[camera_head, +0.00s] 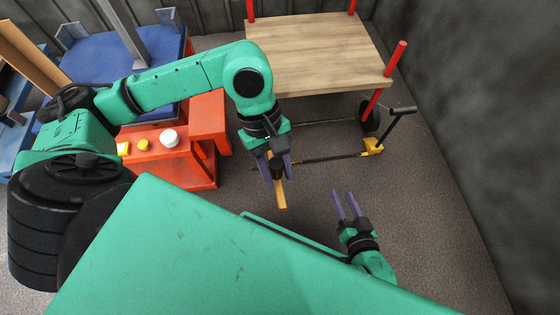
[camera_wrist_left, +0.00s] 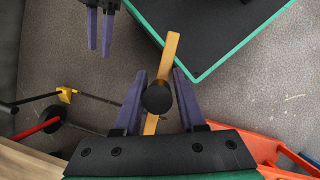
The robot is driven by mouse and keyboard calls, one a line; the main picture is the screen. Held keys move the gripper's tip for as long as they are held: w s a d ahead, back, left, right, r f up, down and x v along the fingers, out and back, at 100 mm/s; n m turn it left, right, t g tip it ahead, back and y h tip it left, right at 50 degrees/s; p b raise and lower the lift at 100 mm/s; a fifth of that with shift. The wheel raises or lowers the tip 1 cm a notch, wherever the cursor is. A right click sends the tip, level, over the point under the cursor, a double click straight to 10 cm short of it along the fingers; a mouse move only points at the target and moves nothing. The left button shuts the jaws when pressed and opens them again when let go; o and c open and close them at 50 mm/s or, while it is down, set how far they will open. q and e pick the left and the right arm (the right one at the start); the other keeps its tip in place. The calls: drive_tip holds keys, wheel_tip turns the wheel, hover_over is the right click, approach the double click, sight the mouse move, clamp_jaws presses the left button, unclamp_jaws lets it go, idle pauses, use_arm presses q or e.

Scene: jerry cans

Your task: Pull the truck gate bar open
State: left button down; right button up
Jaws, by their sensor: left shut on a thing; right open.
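A yellow bar (camera_head: 281,196) with a black round knob shows below my left gripper (camera_head: 278,170). In the left wrist view the knob (camera_wrist_left: 157,98) sits between the two purple fingers, in front of the yellow bar (camera_wrist_left: 170,55). My left gripper is shut on the knob. Where the bar joins the truck is hidden by the gripper. The truck (camera_head: 315,60) has a wooden deck and red posts; a thin dark rod runs low in front of it. My right gripper (camera_head: 345,203) is open and empty, to the right and apart from the bar.
A black handle with a yellow bracket (camera_head: 373,147) stands at the rod's right end. A red-orange unit with buttons (camera_head: 185,160) stands left of my left gripper, with a blue platform (camera_head: 90,65) behind. Grey walls close the back and right. Floor (camera_head: 440,220) at right is clear.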

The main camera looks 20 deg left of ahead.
use_arm(q)
drive_tip(key=c, duration=0.6)
unclamp_jaws()
drive_tip(key=shift+s, duration=0.1)
drive_tip(key=p+v, duration=0.4)
drive_tip(key=v, duration=1)
drive_tip(key=shift+r, duration=0.35)
use_arm(e)
drive_tip(key=shift+n+g+h, duration=0.3)
drive_tip(key=shift+n+g, duration=0.1)
drive_tip(key=shift+g, duration=0.4)
drive_tip(key=r, duration=0.2)
drive_tip(key=d+r, duration=0.1)
drive_tip(key=r, duration=0.1)
drive_tip(key=shift+r, duration=0.15)
